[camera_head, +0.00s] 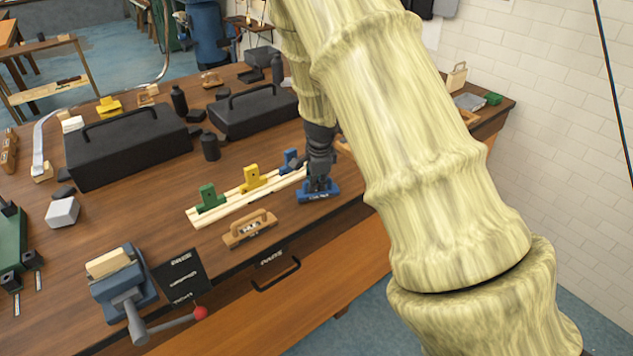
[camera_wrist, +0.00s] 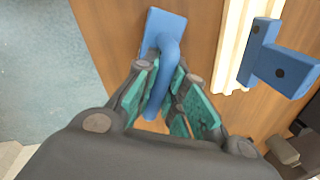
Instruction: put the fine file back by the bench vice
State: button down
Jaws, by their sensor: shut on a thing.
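My gripper (camera_head: 319,182) is shut on a blue-handled tool (camera_head: 318,194) at the front edge of the workbench. The tool has a flat blue plate with small pale lettering that I cannot read, so I cannot confirm it is the fine file. In the wrist view its bent blue handle (camera_wrist: 168,65) runs between the teal finger pads (camera_wrist: 165,105). Whether it touches the bench is unclear. The blue-grey bench vice (camera_head: 124,285) stands at the front left, with a pale block on its jaws and a red-knobbed bar. A black lettered board (camera_head: 181,276) lies beside it.
A cream rail (camera_head: 232,211) carries green, yellow and blue (camera_wrist: 285,72) blocks just left of my gripper. A wooden-handled tool (camera_head: 249,229) lies between gripper and vice. Two black toolboxes (camera_head: 128,147) (camera_head: 253,112) stand behind.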

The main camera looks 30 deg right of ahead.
jog(key=shift+f, duration=0.1)
jog(key=c, duration=1.5)
grip_release()
jog(key=shift+f, duration=0.1)
jog(key=r, duration=0.4)
jog(key=s+r+b, duration=0.1)
jog(key=r, duration=0.3)
jog(key=s+r+b, duration=0.1)
jog(key=r, duration=0.3)
jog(key=shift+a, duration=0.3)
